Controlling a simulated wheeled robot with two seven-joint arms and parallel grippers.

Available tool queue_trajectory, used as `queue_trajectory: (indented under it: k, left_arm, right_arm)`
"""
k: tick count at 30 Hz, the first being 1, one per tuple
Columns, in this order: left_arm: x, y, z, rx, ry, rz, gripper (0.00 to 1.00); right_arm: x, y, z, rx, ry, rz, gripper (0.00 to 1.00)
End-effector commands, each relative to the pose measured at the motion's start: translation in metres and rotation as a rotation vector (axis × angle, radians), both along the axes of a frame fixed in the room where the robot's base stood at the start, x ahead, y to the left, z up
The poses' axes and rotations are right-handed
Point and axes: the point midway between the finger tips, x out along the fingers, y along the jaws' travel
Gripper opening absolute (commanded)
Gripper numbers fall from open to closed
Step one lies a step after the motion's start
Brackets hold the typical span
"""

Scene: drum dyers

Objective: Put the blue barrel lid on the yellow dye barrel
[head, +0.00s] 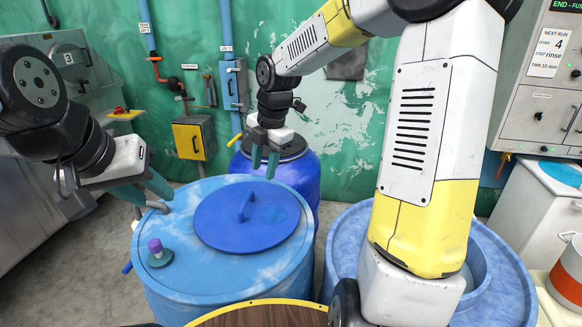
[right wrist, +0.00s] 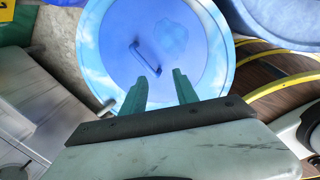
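The blue lid (head: 230,231), a flat disc with a raised handle (head: 245,205), lies on top of a light blue barrel (head: 215,290). It also shows in the right wrist view (right wrist: 125,62), its handle just beyond my fingertips. My right gripper (head: 265,164) is open and empty, fingers pointing down above the far edge of the lid; its two green fingers show apart in the wrist view (right wrist: 161,84). My left gripper (head: 150,192) is open and empty near the left rim of the light blue barrel. I cannot make out a barrel clearly identifiable as the yellow dye barrel.
A purple-capped fitting (head: 158,253) stands on the light blue barrel's top. A darker blue drum (head: 306,175) stands behind it. A large blue tub (head: 505,272) is at right, partly hidden by my right arm. A yellow-rimmed wooden surface (head: 265,317) is at the front.

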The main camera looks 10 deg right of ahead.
Motion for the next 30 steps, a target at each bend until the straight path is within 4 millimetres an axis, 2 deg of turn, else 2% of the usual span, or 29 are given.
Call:
queue_trajectory:
  k: [1,8,12,18,24,30]
  left_arm:
    - [0.0,0.0,0.0,0.0,0.0,0.0,0.36]
    - [0.0,0.0,0.0,0.0,0.0,0.0,0.36]
    - [0.0,0.0,0.0,0.0,0.0,0.0,0.36]
    - [0.0,0.0,0.0,0.0,0.0,0.0,0.36]
    - [0.0,0.0,0.0,0.0,0.0,0.0,0.36]
    - [0.0,0.0,0.0,0.0,0.0,0.0,0.36]
  right_arm:
    - [-0.013,-0.007,0.013,-0.01,-0.01,-0.121,0.36]
    - [-0.074,-0.036,0.056,0.08,-0.042,-0.764,0.36]
    - [-0.114,-0.052,0.076,0.22,-0.055,-1.151,0.36]
    - [-0.169,-0.068,0.092,0.502,0.002,-1.656,0.36]
    - [-0.202,-0.073,0.094,0.722,0.12,-1.961,0.36]
    - [-0.21,-0.074,0.093,0.787,0.169,-2.05,0.36]
